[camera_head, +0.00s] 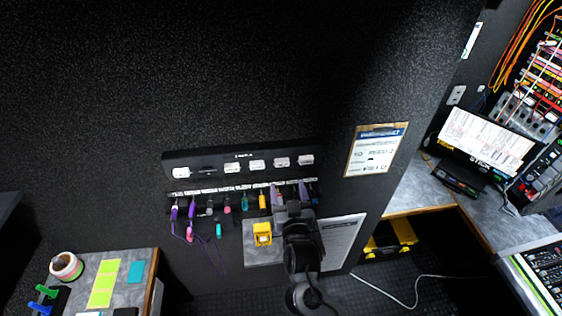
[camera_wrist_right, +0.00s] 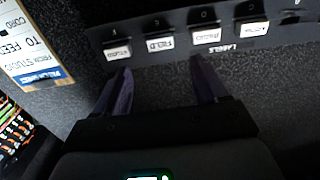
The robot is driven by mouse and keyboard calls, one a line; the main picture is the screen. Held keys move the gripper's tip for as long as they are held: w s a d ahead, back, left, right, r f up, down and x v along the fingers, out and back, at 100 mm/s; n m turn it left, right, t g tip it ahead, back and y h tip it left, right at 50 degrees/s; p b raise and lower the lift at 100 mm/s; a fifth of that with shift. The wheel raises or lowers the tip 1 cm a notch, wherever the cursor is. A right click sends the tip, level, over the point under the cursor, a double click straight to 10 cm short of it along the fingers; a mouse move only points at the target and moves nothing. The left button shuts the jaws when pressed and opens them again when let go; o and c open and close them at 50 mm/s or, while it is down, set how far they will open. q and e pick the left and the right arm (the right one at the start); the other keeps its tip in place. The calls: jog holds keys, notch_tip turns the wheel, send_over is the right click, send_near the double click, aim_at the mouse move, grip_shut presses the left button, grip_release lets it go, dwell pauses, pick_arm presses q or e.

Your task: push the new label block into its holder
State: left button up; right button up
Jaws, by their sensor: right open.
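A dark label rail (camera_head: 220,155) on the wall carries several white label blocks, including a far-left one (camera_head: 181,172) and a far-right one (camera_head: 306,160). A dark space without a white block lies just right of the far-left one. I cannot tell which block is the new label or how deep each sits. My right gripper (camera_head: 290,190) is just below the rail's right part. In the right wrist view, its two fingers (camera_wrist_right: 161,68) are apart and empty, pointing at the rail near the FIELD block (camera_wrist_right: 160,43). My left gripper is out of view.
Coloured tags and lanyards (camera_head: 191,215) hang in a row under the rail. A yellow object (camera_head: 262,234) is on a grey shelf beside my right arm. A clipboard (camera_head: 375,150) hangs to the right. A counter with sticky notes (camera_head: 104,284) is at lower left.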

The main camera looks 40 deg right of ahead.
aim_at(282, 165)
jog(key=shift+w, duration=0.1)
jog(key=b+x, duration=0.3)
jog(key=x, duration=0.3)
jog(key=shift+w+d, duration=0.2)
jog(key=shift+w, duration=0.1)
jog(key=shift+x, duration=0.95)
dwell(0.6)
jog(key=shift+p, duration=0.5)
